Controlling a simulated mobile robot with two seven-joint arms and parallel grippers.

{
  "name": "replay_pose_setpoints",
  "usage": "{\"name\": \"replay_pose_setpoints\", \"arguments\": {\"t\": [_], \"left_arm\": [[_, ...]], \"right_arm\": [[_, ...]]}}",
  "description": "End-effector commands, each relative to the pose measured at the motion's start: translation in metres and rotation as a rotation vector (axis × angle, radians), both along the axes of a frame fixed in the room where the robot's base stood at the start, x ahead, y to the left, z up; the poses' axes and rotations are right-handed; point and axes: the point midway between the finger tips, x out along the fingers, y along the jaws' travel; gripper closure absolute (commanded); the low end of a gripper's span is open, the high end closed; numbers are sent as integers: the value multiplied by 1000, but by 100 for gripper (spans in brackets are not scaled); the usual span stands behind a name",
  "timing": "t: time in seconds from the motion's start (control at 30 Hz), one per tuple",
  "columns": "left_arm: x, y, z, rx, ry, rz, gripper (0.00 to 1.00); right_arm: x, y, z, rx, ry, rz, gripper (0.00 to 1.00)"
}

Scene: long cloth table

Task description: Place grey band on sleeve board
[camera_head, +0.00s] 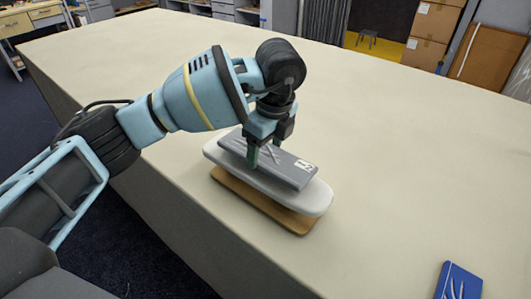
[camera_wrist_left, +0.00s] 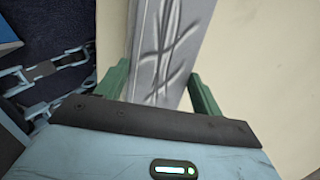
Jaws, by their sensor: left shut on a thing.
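The grey band (camera_head: 285,170) is a flat grey strip with crease-like markings and a small white label near its right end. It lies along the top of the sleeve board (camera_head: 318,203), or just above it; I cannot tell whether they touch. The board has a white padded top over a wooden base. My left gripper (camera_head: 263,157) points down, shut on the grey band near its middle. In the left wrist view the band (camera_wrist_left: 168,50) runs between the two green fingers. My right gripper is not in view.
The board stands on a long cloth-covered table (camera_head: 400,140), near its front-left edge. A blue folded piece (camera_head: 459,282) with similar markings lies at the lower right. The table right of and behind the board is clear. Cardboard boxes (camera_head: 432,25) stand beyond the table.

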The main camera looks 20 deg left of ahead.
Motion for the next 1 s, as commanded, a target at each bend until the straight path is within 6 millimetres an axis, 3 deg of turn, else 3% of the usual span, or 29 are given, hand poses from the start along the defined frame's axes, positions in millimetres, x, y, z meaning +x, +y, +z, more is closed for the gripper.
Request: {"name": "replay_pose_setpoints", "arguments": {"t": [0.13, 0.53, 0.57, 0.7, 1.0], "left_arm": [[0, 1, -19, 0, 0, 1, 55], [0, 1, -23, 0, -1, 1, 55], [0, 1, -23, 0, -1, 1, 29], [0, 1, -23, 0, -1, 1, 11], [0, 1, -21, 0, -1, 1, 11]], "right_arm": [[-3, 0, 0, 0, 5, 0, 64], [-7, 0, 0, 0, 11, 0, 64], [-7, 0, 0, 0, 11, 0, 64], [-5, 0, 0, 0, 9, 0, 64], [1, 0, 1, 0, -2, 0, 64]]}}
